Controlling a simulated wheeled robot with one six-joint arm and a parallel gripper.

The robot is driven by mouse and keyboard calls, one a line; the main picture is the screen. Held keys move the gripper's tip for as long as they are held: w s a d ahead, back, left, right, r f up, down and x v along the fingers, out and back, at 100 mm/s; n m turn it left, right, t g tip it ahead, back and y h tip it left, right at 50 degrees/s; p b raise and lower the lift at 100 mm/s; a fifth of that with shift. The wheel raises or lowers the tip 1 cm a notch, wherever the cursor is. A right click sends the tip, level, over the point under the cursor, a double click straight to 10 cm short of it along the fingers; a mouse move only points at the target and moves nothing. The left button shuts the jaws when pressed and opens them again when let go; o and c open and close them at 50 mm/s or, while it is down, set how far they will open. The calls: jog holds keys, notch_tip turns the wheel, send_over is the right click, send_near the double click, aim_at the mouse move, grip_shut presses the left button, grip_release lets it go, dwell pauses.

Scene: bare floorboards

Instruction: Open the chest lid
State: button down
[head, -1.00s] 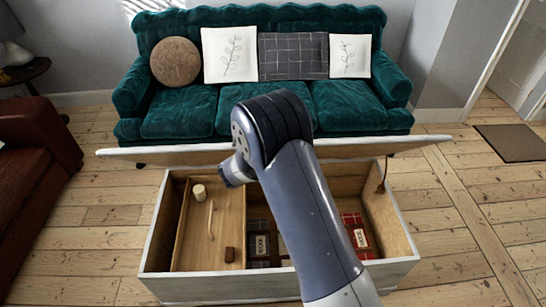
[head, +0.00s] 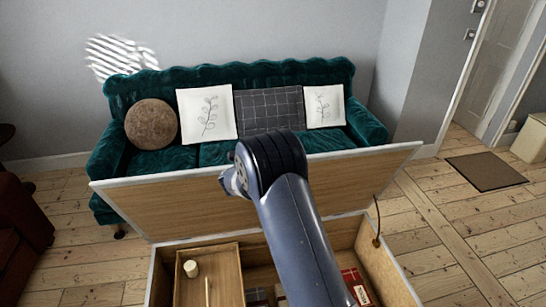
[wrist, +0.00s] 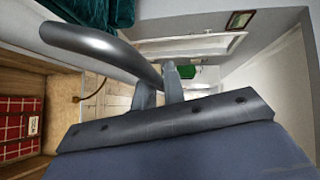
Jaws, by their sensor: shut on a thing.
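The chest (head: 385,268) stands below me, its lid (head: 170,205) raised and tilted up at the back. The lid's wooden inner face and pale rim show in the head view. My own arm covers part of the lid and of the chest's inside.
A green sofa (head: 150,165) with cushions stands behind the lid. Inside the chest are a wooden tray (head: 225,270) with a pale cylinder (head: 190,268), and a red plaid item (head: 355,282). A brown cord (head: 377,225) hangs at the lid's right. A doormat (head: 485,171) lies right.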

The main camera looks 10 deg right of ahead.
dwell(0.3)
jog(key=c, duration=1.5)
grip_release()
